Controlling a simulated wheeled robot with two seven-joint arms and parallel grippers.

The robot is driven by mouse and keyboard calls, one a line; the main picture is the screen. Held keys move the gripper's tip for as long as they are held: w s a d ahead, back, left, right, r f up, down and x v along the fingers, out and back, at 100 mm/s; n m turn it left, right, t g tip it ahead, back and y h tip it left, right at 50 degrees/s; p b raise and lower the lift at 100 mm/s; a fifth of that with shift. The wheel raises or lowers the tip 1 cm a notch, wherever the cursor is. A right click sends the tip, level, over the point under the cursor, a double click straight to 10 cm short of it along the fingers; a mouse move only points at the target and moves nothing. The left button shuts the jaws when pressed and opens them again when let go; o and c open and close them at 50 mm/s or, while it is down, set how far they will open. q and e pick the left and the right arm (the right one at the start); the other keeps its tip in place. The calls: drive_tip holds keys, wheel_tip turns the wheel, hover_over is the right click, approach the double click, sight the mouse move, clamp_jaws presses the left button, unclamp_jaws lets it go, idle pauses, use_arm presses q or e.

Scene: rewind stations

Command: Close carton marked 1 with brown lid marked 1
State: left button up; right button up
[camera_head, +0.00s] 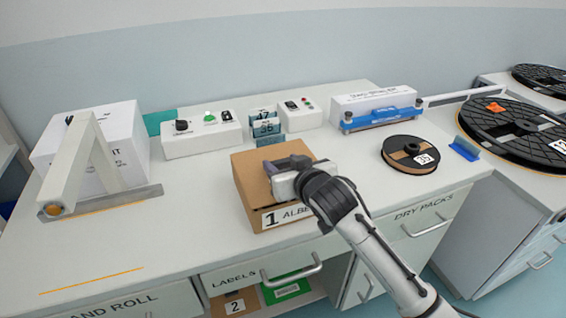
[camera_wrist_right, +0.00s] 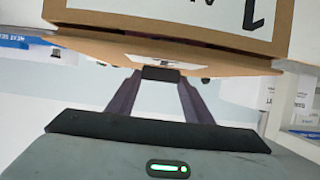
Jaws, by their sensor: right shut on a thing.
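The carton marked 1 (camera_head: 249,205) stands on the white worktop, its white label facing front. A brown top panel, which looks like the brown lid (camera_head: 243,163), lies over it. My right gripper (camera_head: 275,168) reaches in from the lower right and is over this panel, its purple fingers partly hidden by the gripper body. In the right wrist view, the carton (camera_wrist_right: 180,25) shows its label upside down, and the lid's brown edge (camera_wrist_right: 110,46) lies along it. The fingers (camera_wrist_right: 158,75) are shut on the lid. I cannot tell whether it is fully seated. My left gripper is not in view.
A white box (camera_head: 125,150) and a slanted white frame (camera_head: 75,165) stand at left. Control boxes (camera_head: 200,140) and blue number cards (camera_head: 267,128) stand behind the carton. A small black reel (camera_head: 408,153) lies at right. The worktop's front left is clear.

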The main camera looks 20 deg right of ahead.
drive_tip(key=shift+f, duration=0.5)
drive_tip(key=o, duration=1.1)
drive_tip(key=v, duration=1)
drive_tip(key=shift+s, duration=0.15)
